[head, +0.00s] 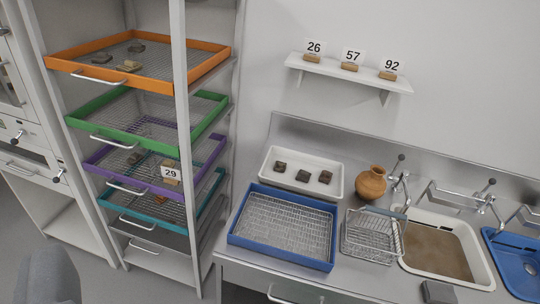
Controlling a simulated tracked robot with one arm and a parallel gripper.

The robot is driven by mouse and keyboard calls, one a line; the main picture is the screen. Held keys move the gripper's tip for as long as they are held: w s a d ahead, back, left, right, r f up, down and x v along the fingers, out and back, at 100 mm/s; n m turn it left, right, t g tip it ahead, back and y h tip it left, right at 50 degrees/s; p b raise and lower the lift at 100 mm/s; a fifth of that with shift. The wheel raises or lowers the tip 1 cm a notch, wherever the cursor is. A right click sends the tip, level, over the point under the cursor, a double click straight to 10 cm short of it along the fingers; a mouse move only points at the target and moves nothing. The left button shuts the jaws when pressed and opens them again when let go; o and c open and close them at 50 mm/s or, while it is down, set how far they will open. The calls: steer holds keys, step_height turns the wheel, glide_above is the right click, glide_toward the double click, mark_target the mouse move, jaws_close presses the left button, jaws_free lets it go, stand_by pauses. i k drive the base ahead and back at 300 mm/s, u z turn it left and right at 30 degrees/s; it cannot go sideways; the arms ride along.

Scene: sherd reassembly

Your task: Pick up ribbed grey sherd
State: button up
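Several small sherds are in view, but their ribbing is too small to make out, so I cannot tell which is the ribbed grey one. Three dark sherds lie in a row in the white tray (268,184): a brownish left one (280,167), a greyer middle one (302,176) and a reddish-brown right one (325,177). Three more lie in the orange tray (208,70): a grey-brown back one (137,46), a dark left one (102,60) and a tan front one (129,66). A dark sherd (135,158) shows in the purple tray. My gripper is not visible.
The rack also holds green (208,128) and teal trays (208,205). A blue mesh tray (285,225), wire basket (372,238), clay jar (370,184) and basin (440,250) crowd the counter. A wall shelf (350,74) bears cards 26, 57, 92.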

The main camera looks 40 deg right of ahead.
mark_target(303, 176)
steer(key=z, duration=0.4)
steer(key=i, duration=1.55)
steer(key=z, duration=0.75)
steer(key=k, duration=0.8)
steer(key=z, duration=0.2)
steer(key=i, duration=0.85)
steer(key=u, duration=0.1)
